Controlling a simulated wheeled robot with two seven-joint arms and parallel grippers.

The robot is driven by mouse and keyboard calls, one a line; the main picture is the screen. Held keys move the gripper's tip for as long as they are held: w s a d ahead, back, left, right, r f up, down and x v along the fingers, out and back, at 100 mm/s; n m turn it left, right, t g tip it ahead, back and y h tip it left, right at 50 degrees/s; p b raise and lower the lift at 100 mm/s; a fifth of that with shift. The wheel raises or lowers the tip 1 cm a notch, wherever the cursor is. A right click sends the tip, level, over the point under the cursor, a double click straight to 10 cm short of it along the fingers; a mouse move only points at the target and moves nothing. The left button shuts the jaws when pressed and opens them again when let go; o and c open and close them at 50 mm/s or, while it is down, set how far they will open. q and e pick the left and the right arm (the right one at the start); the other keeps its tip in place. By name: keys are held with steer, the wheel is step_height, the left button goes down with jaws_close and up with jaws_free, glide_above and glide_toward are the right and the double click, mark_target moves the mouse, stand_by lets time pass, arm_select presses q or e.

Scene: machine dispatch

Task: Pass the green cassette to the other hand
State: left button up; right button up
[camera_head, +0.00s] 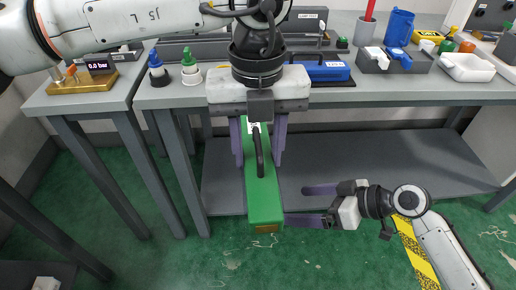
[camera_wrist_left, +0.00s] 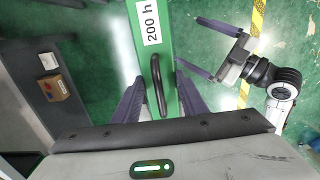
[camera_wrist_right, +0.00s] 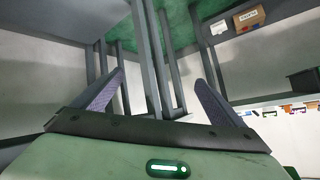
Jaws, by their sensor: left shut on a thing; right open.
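The green cassette (camera_head: 262,193) is a long green box with a black handle and a white label, held in the air in front of the bench. My left gripper (camera_head: 260,158) is shut on it, with its purple fingers on both sides near the bench end. In the left wrist view the cassette (camera_wrist_left: 166,75) shows a "200 h" label and lies between the fingers (camera_wrist_left: 158,105). My right gripper (camera_head: 312,205) is open and empty beside the cassette's lower end, on the right. In the right wrist view its fingers (camera_wrist_right: 155,90) are wide apart, with no cassette between them.
The bench (camera_head: 400,90) carries a blue case (camera_head: 322,68), bottles (camera_head: 190,68), a pressure gauge stand (camera_head: 85,80), a blue jug (camera_head: 398,28) and a white tray (camera_head: 467,67). A lower shelf (camera_head: 370,160) runs underneath. The green floor in front is open.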

steer(key=s+d+f+m+t+h, duration=0.1)
steer(key=s+d+f+m+h, duration=0.1)
steer(key=s+f, duration=0.5)
steer(key=s+d+f+m+t+h, duration=0.2)
steer(key=s+f+m+h, duration=0.2)
steer(key=s+f, duration=0.4)
steer(key=shift+s+t+h, duration=0.3)
steer(key=shift+s+h, duration=0.35)
steer(key=shift+h, duration=0.05)
